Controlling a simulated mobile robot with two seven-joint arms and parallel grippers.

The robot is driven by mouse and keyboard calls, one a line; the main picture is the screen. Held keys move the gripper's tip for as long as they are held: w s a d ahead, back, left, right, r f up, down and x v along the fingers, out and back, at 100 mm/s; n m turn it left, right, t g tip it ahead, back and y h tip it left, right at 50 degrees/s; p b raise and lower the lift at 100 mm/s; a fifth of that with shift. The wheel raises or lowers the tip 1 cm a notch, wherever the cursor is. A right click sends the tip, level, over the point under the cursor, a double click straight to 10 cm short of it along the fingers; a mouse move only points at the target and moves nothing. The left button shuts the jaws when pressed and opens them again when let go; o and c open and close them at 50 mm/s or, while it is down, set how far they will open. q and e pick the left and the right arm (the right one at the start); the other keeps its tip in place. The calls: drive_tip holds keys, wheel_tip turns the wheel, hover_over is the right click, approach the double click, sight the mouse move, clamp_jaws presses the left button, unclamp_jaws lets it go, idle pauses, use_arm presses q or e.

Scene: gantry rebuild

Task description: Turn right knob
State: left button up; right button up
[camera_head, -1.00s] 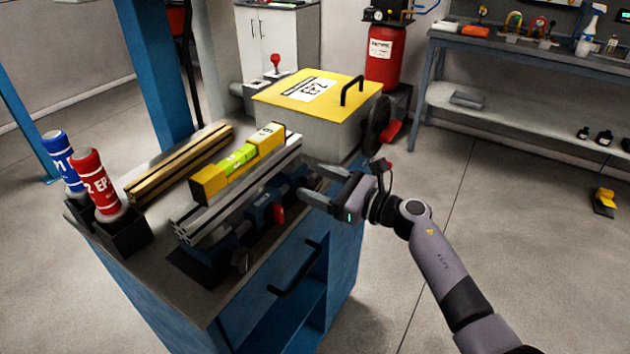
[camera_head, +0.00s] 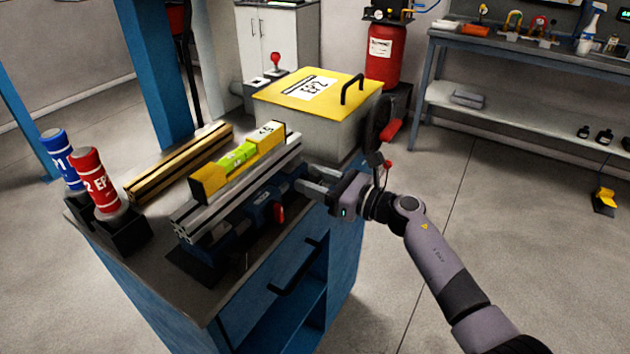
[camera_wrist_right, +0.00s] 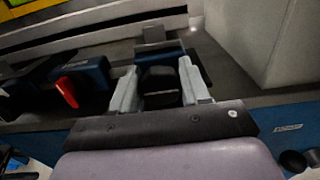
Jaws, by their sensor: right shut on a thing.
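My right gripper (camera_head: 311,181) is at the right end of the blue clamp assembly under the aluminium rail (camera_head: 240,195). In the right wrist view its two grey fingers (camera_wrist_right: 158,90) stand on either side of a dark knob (camera_wrist_right: 160,82), with a blue block behind it. The gripper is shut on this right knob. In the head view the fingers mostly hide the knob. A red lever (camera_head: 278,214) sits on the clamp to the left of the gripper; it also shows in the right wrist view (camera_wrist_right: 67,90). My left gripper is not in view.
A yellow level (camera_head: 238,160) lies on the rail. A grey box with a yellow lid (camera_head: 310,90) stands behind, with a black wheel and red handle (camera_head: 391,131) beside my wrist. Blue and red bottles (camera_head: 93,180) stand at left.

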drive_tip(key=shift+m, duration=1.4)
drive_tip(key=o, duration=1)
drive_tip(key=shift+d, duration=0.15)
drive_tip(key=v, duration=0.7)
